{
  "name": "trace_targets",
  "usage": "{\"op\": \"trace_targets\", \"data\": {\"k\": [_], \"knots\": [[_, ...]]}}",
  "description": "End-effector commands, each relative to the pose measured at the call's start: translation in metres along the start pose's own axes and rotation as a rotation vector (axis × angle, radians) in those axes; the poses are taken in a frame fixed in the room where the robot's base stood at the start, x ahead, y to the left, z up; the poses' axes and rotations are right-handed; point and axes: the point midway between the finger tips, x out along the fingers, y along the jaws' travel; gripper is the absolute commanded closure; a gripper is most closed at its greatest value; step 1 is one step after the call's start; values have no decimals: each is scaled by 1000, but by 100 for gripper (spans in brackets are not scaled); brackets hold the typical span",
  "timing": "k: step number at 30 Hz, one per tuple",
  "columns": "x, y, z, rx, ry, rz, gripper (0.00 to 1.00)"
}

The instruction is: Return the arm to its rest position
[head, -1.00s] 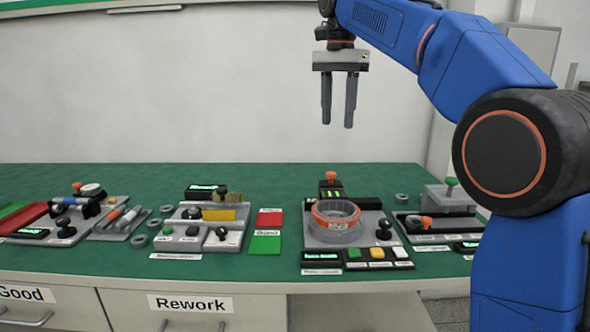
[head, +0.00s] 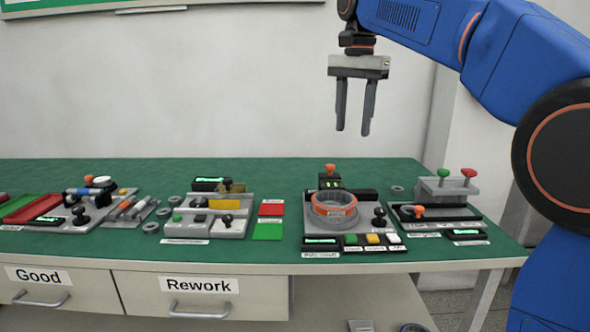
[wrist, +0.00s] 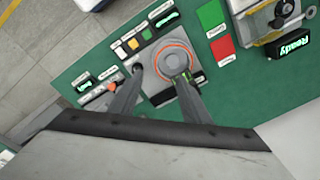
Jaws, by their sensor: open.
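My gripper (head: 354,132) hangs from my blue arm, high above the green bench, with its two fingers pointing down. The fingers are apart and nothing shows between them. The wall is behind it in the head view. In the wrist view my gripper (wrist: 160,82) points down at the bench, and its fingers overlap the station with the orange ring.
The green bench top (head: 290,180) carries several stations. The orange-ringed station (head: 334,209) is below my gripper. A grey press with red and green knobs (head: 446,190) stands at right. Red and green pads (head: 269,219) lie mid-bench. The air around my gripper is clear.

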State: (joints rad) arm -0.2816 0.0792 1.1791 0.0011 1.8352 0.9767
Motion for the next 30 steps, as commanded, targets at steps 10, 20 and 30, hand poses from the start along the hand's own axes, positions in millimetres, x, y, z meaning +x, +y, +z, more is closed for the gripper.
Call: {"op": "trace_targets", "data": {"k": [10, 20, 30], "knots": [[35, 74, 16, -136, 51, -53, 57], [101, 160, 46, -309, 131, -100, 57], [194, 244, 89, -484, 229, -123, 57]]}}
